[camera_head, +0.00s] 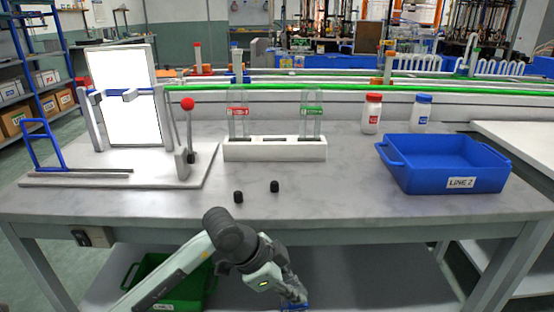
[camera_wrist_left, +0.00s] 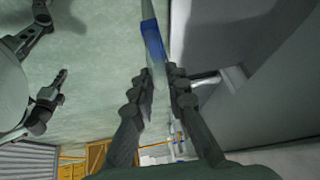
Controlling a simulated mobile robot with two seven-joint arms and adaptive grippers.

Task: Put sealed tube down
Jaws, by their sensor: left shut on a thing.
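My left gripper (camera_head: 292,294) is low in front of the table's front edge. It is shut on a clear tube with a blue band (camera_wrist_left: 152,40); the tube runs up from between the fingers in the left wrist view. In the head view only a bit of its blue (camera_head: 295,307) shows at the bottom edge. A white rack (camera_head: 275,152) stands mid-table, holding a clear tube with a red label (camera_head: 237,112) and one with a green label (camera_head: 312,112). The middle slot between them looks empty. Dark jointed parts at the left of the wrist view appear to include my right gripper (camera_wrist_left: 50,98).
Two black caps (camera_head: 238,197) lie in front of the rack. A stand with a bright panel (camera_head: 122,90) and red-knobbed lever (camera_head: 187,104) is left. A blue bin (camera_head: 445,178) is right, with red-capped (camera_head: 371,115) and blue-capped (camera_head: 421,115) bottles behind. The table's front middle is mostly clear.

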